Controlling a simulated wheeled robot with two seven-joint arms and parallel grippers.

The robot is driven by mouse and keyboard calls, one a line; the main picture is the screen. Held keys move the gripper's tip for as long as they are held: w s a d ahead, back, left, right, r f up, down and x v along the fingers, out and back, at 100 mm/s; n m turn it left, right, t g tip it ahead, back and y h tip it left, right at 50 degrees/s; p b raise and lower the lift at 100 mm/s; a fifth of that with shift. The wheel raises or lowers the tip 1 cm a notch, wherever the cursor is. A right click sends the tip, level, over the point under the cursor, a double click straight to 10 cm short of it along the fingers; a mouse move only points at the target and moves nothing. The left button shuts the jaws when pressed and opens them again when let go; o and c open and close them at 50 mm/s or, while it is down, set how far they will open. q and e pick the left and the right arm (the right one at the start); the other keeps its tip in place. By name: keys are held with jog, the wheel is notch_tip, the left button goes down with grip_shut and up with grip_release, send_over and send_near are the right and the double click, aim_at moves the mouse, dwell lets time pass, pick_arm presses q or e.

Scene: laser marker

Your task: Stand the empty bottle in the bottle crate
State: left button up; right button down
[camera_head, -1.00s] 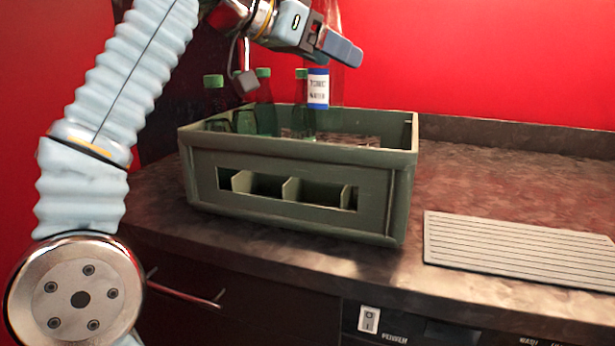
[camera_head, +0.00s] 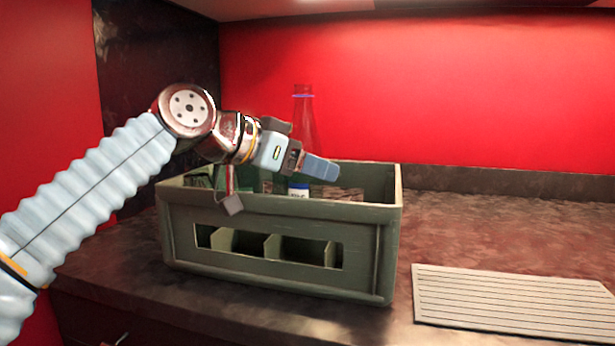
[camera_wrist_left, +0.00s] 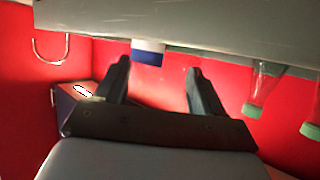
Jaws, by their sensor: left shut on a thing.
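The empty bottle (camera_head: 304,122) is clear, uncapped, with a purple ring at its neck. It stands about upright, its lower part behind the crate's front wall. Its white and blue label shows just above that wall and, upside down, in the wrist view (camera_wrist_left: 148,50). My left gripper (camera_head: 318,168) is shut on the bottle at crate-rim height. In the wrist view the two fingers (camera_wrist_left: 160,80) sit apart, the clear glass hard to see. The olive-green bottle crate (camera_head: 190,249) stands on the counter. Whether the bottle's base touches the crate floor is hidden.
Green-capped bottles (camera_wrist_left: 262,88) stand in the crate, partly hidden behind my arm in the head view. A ribbed grey mat (camera_head: 515,298) lies on the counter (camera_head: 490,225) to the right. A red wall (camera_head: 480,95) rises behind. The counter behind the mat is clear.

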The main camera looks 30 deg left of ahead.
pick_arm(q)
jog(key=shift+f, duration=0.5)
jog(key=shift+f+b, duration=0.5)
jog(key=shift+f, duration=0.1)
jog(key=o, duration=1.5)
